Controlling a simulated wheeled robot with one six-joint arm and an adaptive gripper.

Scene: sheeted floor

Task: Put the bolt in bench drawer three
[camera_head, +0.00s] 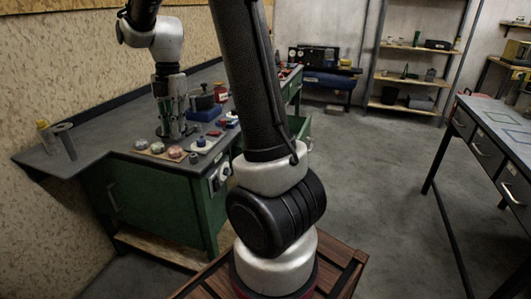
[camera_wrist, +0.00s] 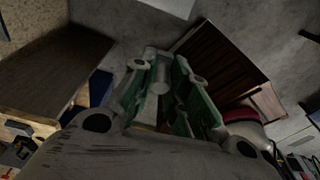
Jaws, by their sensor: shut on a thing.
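In the wrist view, my gripper (camera_wrist: 162,88) is shut on a short pale grey cylindrical piece, which I take to be the bolt (camera_wrist: 158,74). The green-padded fingers stand either side of it, and its lower part is hidden between them. In the head view, my gripper (camera_head: 173,128) points down over the left bench (camera_head: 105,140); the bolt cannot be made out there. The right bench has several grey drawers (camera_head: 483,150) with handles, seemingly shut. No drawer number is readable.
A yellow-topped bottle (camera_head: 45,132) stands at the left end. Open floor (camera_head: 370,180) lies between the benches; shelves (camera_head: 415,80) stand behind.

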